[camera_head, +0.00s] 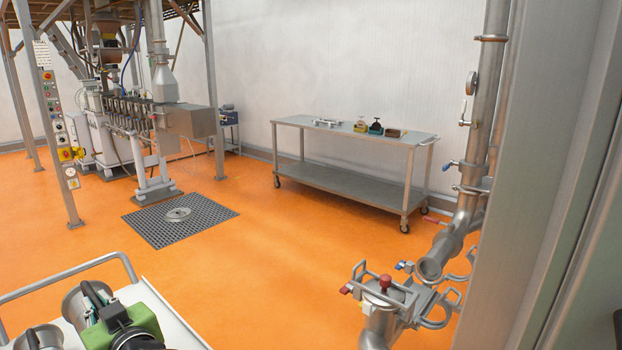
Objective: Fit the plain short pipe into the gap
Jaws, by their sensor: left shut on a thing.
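My left gripper (104,304), black with a green body, is at the bottom left, cut by the frame edge. It is shut on a grey metal pipe piece (73,308), with a black finger at its rim. Whether this is the plain short pipe I cannot tell. At the right, a steel pipe line (487,95) comes down and bends to an open pipe end (431,269). Below and left of it is a fitting with a red knob (385,281). Clamps (440,308) hang open beside them. The gripper is far left of this break. My right gripper is not in view.
Another round metal part (38,338) shows at the bottom left corner. A white cart top with a rail (70,272) lies under the gripper. A steel table (350,134) with small items stands at the back. A grey panel (545,180) borders the right. Orange floor (270,270) between is clear.

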